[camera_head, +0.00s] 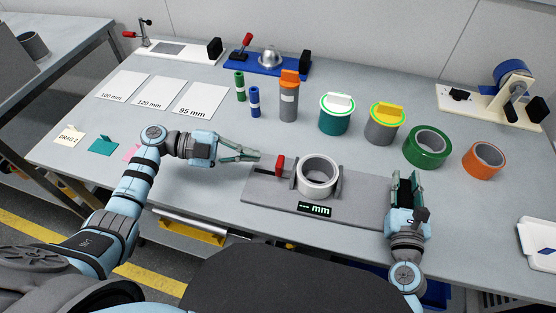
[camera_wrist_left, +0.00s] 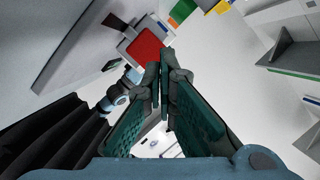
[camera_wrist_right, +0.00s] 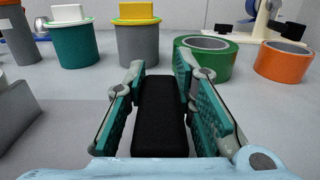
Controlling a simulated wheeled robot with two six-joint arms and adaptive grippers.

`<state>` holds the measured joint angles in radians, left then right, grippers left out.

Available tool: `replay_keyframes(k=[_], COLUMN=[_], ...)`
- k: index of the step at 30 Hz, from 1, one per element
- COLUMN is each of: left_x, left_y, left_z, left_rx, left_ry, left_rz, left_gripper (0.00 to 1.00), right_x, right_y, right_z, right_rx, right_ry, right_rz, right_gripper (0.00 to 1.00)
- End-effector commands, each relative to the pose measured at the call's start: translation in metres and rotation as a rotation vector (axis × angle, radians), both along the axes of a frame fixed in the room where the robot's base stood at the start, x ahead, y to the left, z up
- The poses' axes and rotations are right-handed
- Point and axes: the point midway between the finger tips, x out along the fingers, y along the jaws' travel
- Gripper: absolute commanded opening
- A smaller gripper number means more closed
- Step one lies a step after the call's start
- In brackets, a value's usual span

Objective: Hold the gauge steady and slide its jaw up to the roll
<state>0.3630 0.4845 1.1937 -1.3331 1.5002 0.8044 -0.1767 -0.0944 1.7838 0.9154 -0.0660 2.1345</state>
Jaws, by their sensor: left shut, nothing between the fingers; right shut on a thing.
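The gauge (camera_head: 265,188) is a grey plate on the table with a small display reading "--- mm". A light grey roll (camera_head: 318,191) stands on it. A red-topped jaw handle (camera_head: 280,165) is just left of the roll; its red face also shows in the left wrist view (camera_wrist_left: 146,45). My left gripper (camera_head: 257,156) is shut and empty, left of the red handle and apart from it. My right gripper (camera_head: 406,178) is shut on a black grip (camera_wrist_right: 160,115) at the gauge's right end. The gap between jaw and roll is too small to judge.
Behind are a grey cylinder with an orange top (camera_head: 288,105), a teal pot (camera_head: 335,122), a grey pot with a yellow top (camera_head: 382,128), a green tape roll (camera_head: 412,151) and an orange one (camera_head: 470,159). White cards (camera_head: 163,93) lie at left.

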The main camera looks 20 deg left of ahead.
Motion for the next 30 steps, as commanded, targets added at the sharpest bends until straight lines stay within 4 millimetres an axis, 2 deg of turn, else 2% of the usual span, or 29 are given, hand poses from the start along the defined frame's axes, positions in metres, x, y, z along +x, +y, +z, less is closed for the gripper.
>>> replay_keyframes(k=[5,8,15,19,23,30], left_x=[-0.001,-0.004,-0.020,-0.026,-0.029,-0.030], left_y=[0.003,0.016,0.078,0.104,0.114,0.114], left_z=[0.000,0.003,0.017,0.023,0.025,0.025], left_rx=[0.001,0.003,0.003,0.001,-0.001,-0.001], left_ry=[0.000,0.002,0.002,0.000,0.000,0.000], left_rz=[0.001,0.001,0.004,0.003,0.001,0.000], left_gripper=[0.00,0.00,0.00,0.00,0.00,0.00], right_x=[0.000,0.000,0.000,0.000,0.000,0.000], right_y=[0.000,0.000,0.000,0.000,0.000,0.000], right_z=[-0.001,-0.001,-0.001,-0.001,-0.001,-0.001], right_rx=[0.001,0.001,0.001,0.001,0.001,0.001], right_ry=[0.002,0.002,0.002,0.002,0.002,0.002], right_rz=[0.001,0.000,0.000,0.001,0.001,0.001], right_gripper=[0.00,0.00,0.00,0.00,0.00,0.00])
